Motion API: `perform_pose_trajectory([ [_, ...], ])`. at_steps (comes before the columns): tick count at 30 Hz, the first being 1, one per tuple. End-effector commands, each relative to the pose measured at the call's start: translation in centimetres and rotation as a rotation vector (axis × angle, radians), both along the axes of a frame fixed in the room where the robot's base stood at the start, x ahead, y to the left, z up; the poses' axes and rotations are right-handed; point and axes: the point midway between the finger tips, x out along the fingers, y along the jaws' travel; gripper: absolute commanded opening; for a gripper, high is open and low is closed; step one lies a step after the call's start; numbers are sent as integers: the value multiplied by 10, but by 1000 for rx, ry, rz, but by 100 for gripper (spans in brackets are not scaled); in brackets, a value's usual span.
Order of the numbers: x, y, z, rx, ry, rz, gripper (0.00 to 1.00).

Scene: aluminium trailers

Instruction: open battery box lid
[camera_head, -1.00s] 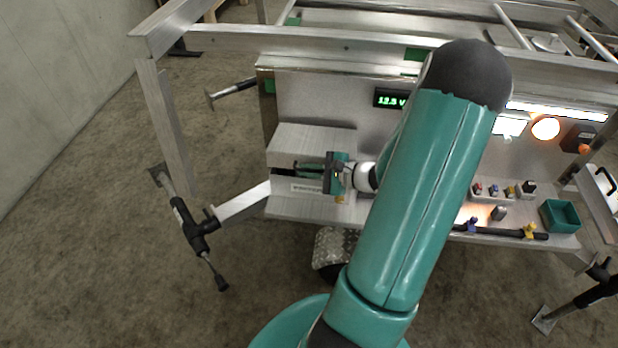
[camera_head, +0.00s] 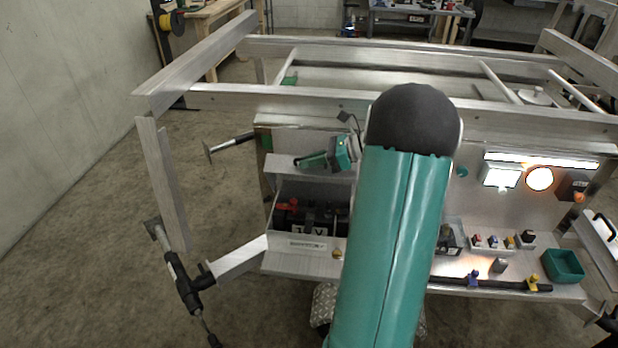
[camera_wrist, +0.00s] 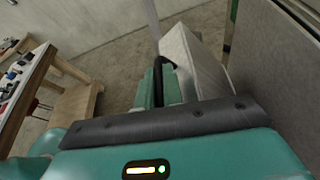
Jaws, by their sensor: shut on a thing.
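The battery box (camera_head: 282,240) sits on the trailer's front shelf with its lid (camera_head: 284,168) raised. The lid stands up at the back of the box, and a dark battery (camera_head: 310,222) with a red terminal shows inside. My gripper (camera_head: 306,161) is at the lid's top edge, above the box, shut on the lid. In the wrist view the green fingers (camera_wrist: 159,80) are close together, with the pale lid (camera_wrist: 196,62) beside and between them. My arm hides the right end of the box.
A metal back panel (camera_head: 470,200) rises behind the box. To the right are lit lamps (camera_head: 539,179), small coloured switches (camera_head: 503,241) and a green tray (camera_head: 563,265). Trailer frame beams (camera_head: 290,97) run above.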

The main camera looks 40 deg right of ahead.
Motion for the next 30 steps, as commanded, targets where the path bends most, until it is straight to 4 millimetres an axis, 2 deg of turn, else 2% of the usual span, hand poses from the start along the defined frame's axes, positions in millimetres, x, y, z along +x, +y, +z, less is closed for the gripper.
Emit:
perform_pose_trajectory([
  [9,10,-14,14,5,2,-2,0],
  [24,10,-15,14,5,2,-3,0],
  [25,10,-15,14,5,2,-3,13],
  [26,10,-15,14,5,2,-3,18],
  [30,10,-15,14,5,2,-3,18],
])
